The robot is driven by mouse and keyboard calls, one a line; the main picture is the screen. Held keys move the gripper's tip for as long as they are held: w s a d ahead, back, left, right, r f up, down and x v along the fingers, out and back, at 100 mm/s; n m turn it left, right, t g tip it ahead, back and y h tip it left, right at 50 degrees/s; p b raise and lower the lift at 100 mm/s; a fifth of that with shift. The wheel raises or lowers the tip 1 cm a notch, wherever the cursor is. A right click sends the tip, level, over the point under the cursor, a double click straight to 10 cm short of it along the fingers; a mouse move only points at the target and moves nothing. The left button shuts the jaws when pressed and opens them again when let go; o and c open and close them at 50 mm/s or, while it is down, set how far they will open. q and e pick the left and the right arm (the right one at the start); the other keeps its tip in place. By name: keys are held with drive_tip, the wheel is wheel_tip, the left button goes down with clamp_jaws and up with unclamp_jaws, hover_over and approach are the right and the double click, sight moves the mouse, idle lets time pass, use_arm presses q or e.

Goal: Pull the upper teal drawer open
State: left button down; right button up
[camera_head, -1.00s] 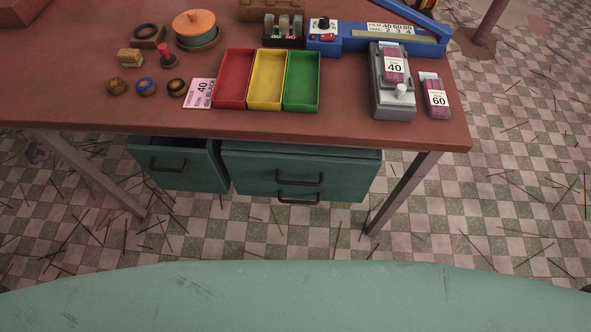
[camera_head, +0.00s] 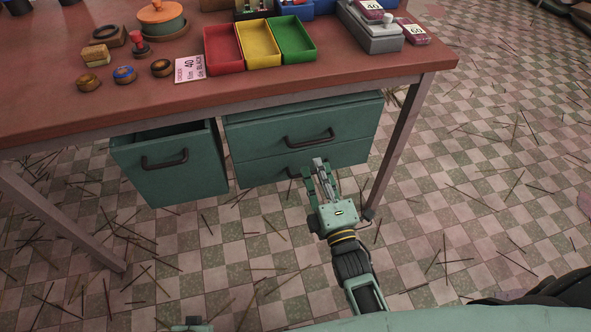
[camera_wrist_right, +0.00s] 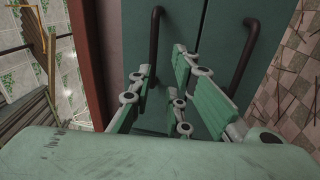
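The upper teal drawer (camera_head: 255,137) is the top one of two stacked under the right part of the table; it looks shut. Its dark bar handle (camera_head: 310,138) also shows in the right wrist view (camera_wrist_right: 154,40), at left. The lower drawer (camera_head: 258,170) has a similar handle, partly hidden by my gripper in the head view and seen at right in the wrist view (camera_wrist_right: 245,56). My right gripper (camera_head: 322,174) is open and empty in front of the drawers, its fingertips just below the upper handle in the head view. Contact cannot be told.
A separate teal drawer (camera_head: 175,170) at left stands partly open. The red-brown table (camera_head: 130,93) overhangs the drawers, with a metal leg (camera_head: 402,145) at right. Red, yellow and green trays (camera_head: 294,41) stand on top. The tiled floor is strewn with thin sticks.

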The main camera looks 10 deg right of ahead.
sight(311, 143)
use_arm(q)
drive_tip(key=shift+w+d+r, duration=0.1)
drive_tip(key=shift+w+r, duration=0.25)
drive_tip(key=shift+r, duration=0.25)
drive_tip(key=shift+w+r, duration=0.3)
drive_tip(key=shift+r, duration=0.3)
use_arm(e)
drive_tip(key=shift+w+d+r, duration=0.1)
drive_tip(key=shift+w+r, duration=0.3)
drive_tip(key=shift+w, duration=0.9)
drive_tip(key=shift+w+a+r, duration=0.1)
drive_tip(key=shift+w+r, duration=0.25)
drive_tip(key=shift+w, duration=0.95)
drive_tip(key=shift+w+d+r, duration=0.1)
drive_tip(key=shift+w+r, duration=0.3)
drive_tip(key=shift+w, duration=0.9)
drive_tip(key=shift+c, duration=0.5)
clamp_jaws()
